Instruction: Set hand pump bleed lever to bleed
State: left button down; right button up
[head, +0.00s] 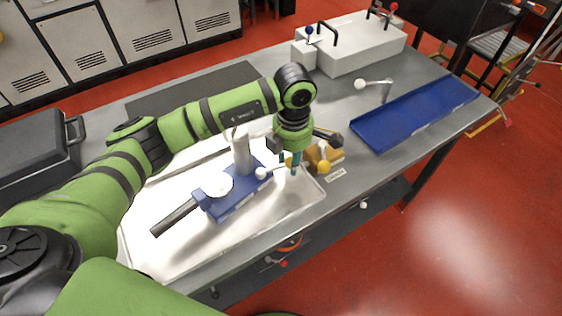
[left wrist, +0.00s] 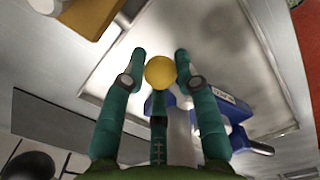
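The hand pump (head: 235,195) is a blue body with a round white dial (head: 217,184), an upright pale cylinder (head: 240,150) and a dark handle bar toward the lower left. A white-knobbed lever (head: 262,173) shows beside it. A yellow ball knob (head: 323,166) shows just right of my left gripper (head: 296,162), in front of an orange-yellow block. In the left wrist view, a yellow ball (left wrist: 160,72) lies between the spread teal fingers of my left gripper (left wrist: 160,58), with gaps visible on both sides. The pump's blue body (left wrist: 232,108) is beyond. The ball's stem is hidden.
The pump stands in a shallow pale tray (head: 150,255) on a grey table. An orange-yellow block (head: 335,152) with a small label sits by the tray. A blue channel (head: 415,112), a white-knobbed lever (head: 374,84) and a grey box (head: 360,45) lie farther right.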

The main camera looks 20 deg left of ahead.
pick_arm(q)
jog(key=shift+s+f, duration=0.1)
jog(key=shift+s+d+m, duration=0.1)
jog(key=shift+s+m, duration=0.05)
jog(key=shift+m, duration=0.25)
jog(key=shift+s+d+m+b, duration=0.3)
jog(key=shift+s+m+b, duration=0.3)
jog(key=shift+m, duration=0.3)
jog(key=shift+s+f, duration=0.1)
jog(key=shift+s+d+m+b, duration=0.15)
jog(key=shift+s+m+b, duration=0.4)
jog(key=shift+m, duration=0.25)
jog(key=shift+s+m, duration=0.2)
jog(key=shift+m, duration=0.2)
